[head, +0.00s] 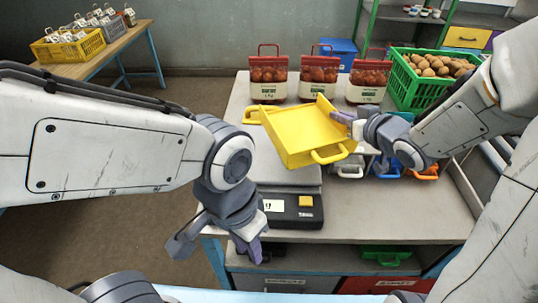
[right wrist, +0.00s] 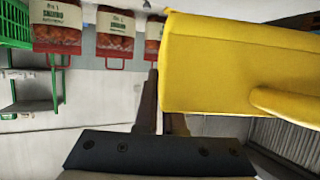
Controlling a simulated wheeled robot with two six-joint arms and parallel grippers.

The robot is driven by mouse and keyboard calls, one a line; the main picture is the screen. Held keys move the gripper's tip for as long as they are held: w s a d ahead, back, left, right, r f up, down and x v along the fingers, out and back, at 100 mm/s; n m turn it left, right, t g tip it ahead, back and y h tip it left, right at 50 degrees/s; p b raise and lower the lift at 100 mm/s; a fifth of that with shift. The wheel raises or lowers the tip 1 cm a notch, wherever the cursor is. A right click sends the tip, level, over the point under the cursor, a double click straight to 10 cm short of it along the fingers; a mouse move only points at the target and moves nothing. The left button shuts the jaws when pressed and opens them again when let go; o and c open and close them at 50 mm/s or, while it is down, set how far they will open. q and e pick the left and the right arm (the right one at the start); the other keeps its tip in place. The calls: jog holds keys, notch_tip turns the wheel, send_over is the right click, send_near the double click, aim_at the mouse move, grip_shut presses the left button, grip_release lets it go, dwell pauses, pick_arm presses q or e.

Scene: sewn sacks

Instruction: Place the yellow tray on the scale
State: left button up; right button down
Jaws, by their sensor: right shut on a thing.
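The yellow tray (head: 305,130) is held up in the air over the scale and looks tilted. It has a handle at its near end and another at its far left. My right gripper (head: 350,122) is shut on the tray's right side. In the right wrist view, the tray (right wrist: 235,65) fills the upper right, beside the fingers (right wrist: 160,112). The scale (head: 290,205) stands on the table's left part, with a grey plate and a black front panel; the tray hides part of the plate. My left gripper (head: 218,246) is open and empty, in front of the table's left edge.
Several bags of produce (head: 318,77) stand along the table's back, behind the tray. A green crate of potatoes (head: 418,95) is at the back right. White, blue and orange scoop-like items (head: 388,170) lie right of the scale. The front right tabletop is clear.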

aim_at(299, 121)
jog(key=w+a+f, duration=0.2)
jog(key=a, duration=0.1)
jog(key=w+a+f, duration=0.2)
jog(key=a, duration=0.1)
jog(key=w+a+f, duration=0.2)
jog(key=a+f, duration=0.1)
jog(key=shift+w, duration=0.35)
jog(key=shift+w+a+f, duration=0.1)
jog(key=shift+a+f, duration=0.05)
jog(key=shift+f, duration=0.1)
notch_tip(299, 121, down, 4)
jog(key=shift+r+p, duration=0.15)
jog(key=shift+p, duration=0.25)
jog(key=c, duration=1)
grip_release()
jog(key=shift+f, duration=0.2)
jog(key=shift+r, duration=0.1)
